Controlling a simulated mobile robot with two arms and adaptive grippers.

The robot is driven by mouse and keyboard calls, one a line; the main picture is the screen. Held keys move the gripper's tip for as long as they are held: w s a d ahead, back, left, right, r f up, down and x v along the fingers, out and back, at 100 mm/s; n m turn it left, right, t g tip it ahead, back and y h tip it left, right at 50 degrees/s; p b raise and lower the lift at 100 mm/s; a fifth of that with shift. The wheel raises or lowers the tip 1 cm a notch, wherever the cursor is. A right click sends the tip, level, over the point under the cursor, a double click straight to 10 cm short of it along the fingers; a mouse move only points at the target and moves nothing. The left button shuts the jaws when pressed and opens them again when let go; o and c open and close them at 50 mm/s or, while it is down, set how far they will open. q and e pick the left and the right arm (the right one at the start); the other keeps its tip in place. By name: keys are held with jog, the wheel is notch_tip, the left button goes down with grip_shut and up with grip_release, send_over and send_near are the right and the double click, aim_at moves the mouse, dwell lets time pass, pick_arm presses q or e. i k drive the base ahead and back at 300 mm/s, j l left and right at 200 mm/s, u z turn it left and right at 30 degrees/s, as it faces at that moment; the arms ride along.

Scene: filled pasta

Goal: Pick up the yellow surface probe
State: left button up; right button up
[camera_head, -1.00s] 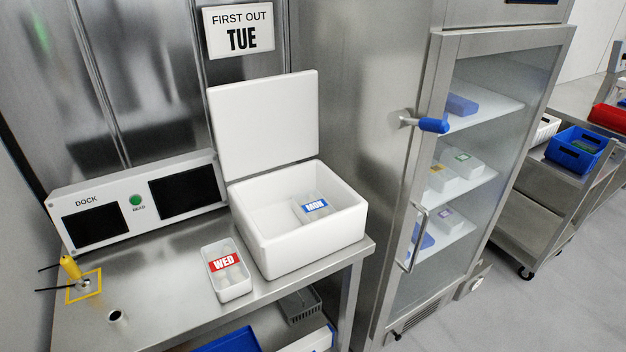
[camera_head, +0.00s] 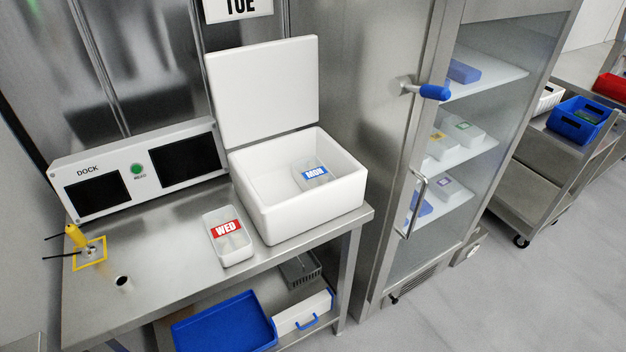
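The yellow surface probe (camera_head: 76,236) stands, slightly tilted, at the left end of the steel table (camera_head: 165,275). It is beside or in a small metal fitting inside a yellow square outline (camera_head: 91,262). Two thin black rods stick out to its left. Neither of my grippers shows in the head view.
A dock unit (camera_head: 140,168) with two dark screens stands behind the probe. A WED tub (camera_head: 228,238) and an open white box (camera_head: 300,215) holding a MON tub (camera_head: 314,173) stand to the right. A dark round hole (camera_head: 122,281) is in front. A glass-door fridge (camera_head: 440,170) stands further right.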

aim_at(73, 232)
jog(key=u, duration=1.5)
